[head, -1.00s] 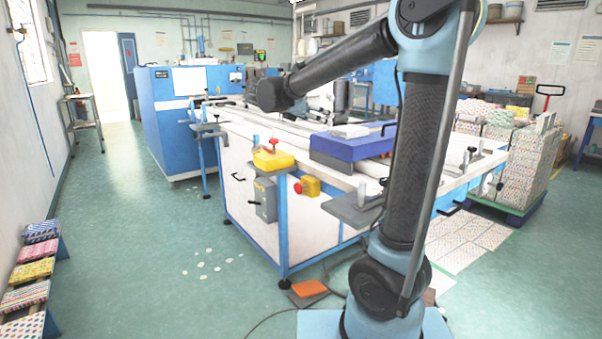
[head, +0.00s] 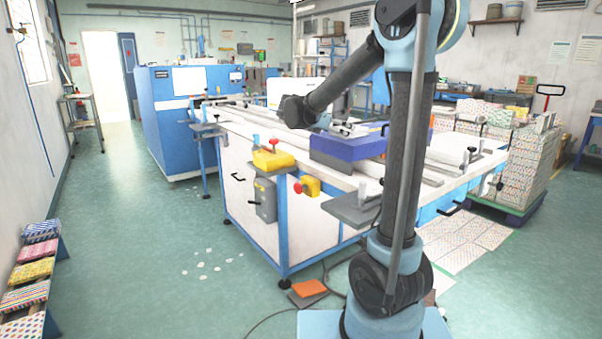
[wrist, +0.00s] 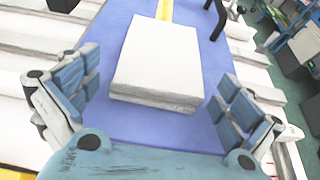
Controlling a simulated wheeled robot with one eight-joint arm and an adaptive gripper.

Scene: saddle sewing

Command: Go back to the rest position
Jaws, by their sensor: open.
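My gripper (wrist: 158,85) is open, with its two blue jointed fingers spread to the left and right in the wrist view. Between and beyond them, a white block-like stack (wrist: 158,52) lies on a blue-purple platform (wrist: 122,20). The gripper appears empty, and I see no finger touching the stack. In the head view the platform (head: 345,145) sits on the white-topped workbench. My dark forearm reaches over the bench from the right, and the gripper shows only small near the platform. The stack is hard to make out there.
The long white-topped machine (head: 300,223) stands beside my base. A yellow box (head: 272,160) and a red stop button (head: 298,188) project from its front. A blue cabinet (head: 178,120) is behind it. A pallet of patterned stacks (head: 525,160) stands right. The left floor is mostly open.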

